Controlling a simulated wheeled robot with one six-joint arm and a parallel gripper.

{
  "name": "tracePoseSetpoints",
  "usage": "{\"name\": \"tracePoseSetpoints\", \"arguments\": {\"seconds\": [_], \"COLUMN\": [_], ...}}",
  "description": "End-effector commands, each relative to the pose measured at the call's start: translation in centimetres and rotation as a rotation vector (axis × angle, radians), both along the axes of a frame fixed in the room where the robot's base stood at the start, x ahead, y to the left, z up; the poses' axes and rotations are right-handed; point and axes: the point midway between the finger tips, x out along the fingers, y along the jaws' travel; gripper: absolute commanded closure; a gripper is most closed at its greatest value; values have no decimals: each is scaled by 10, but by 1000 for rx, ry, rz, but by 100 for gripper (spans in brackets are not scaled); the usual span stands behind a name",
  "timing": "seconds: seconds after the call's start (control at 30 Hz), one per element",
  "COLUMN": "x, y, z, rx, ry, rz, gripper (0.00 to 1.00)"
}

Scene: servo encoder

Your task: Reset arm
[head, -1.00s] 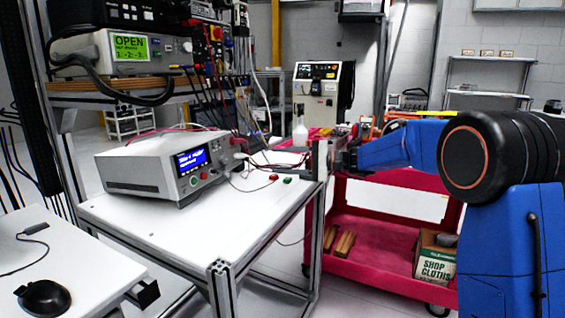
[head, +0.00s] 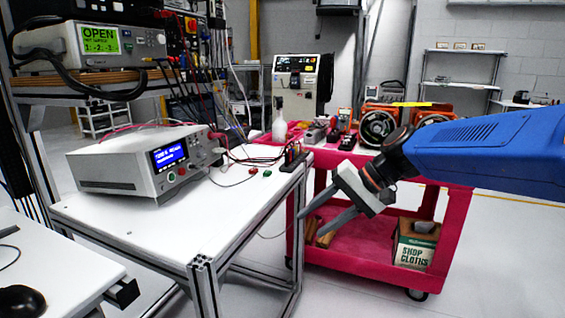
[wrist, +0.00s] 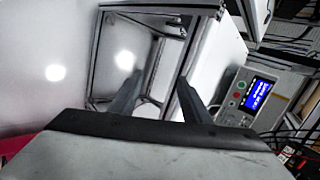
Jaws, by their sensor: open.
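My gripper (head: 318,212) is in front of the pink cart, just right of the white table's right edge. Its two grey fingers are apart and point down and to the left, with nothing between them. In the wrist view the spread fingers (wrist: 158,92) show above the grey gripper body. My blue arm reaches in from the right side of the head view. A white bench instrument (head: 135,165) with a lit blue display stands on the white table (head: 120,220). The instrument also shows at the right of the wrist view (wrist: 238,108).
The pink cart (head: 455,225) carries orange-and-black equipment (head: 378,125) on top and a shop cloths box (head: 414,245) below. A computer mouse (head: 20,300) is at lower left. Floor at the right is clear.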

Motion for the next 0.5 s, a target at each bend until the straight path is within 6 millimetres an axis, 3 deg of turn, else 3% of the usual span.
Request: {"name": "tracePoseSetpoints", "arguments": {"seconds": [0.1, 0.5], "x": [-36, -136], "y": [-27, -122], "z": [-14, -70], "rx": [-107, -466], "ry": [-43, -184], "rz": [1, 3], "gripper": [57, 57]}}
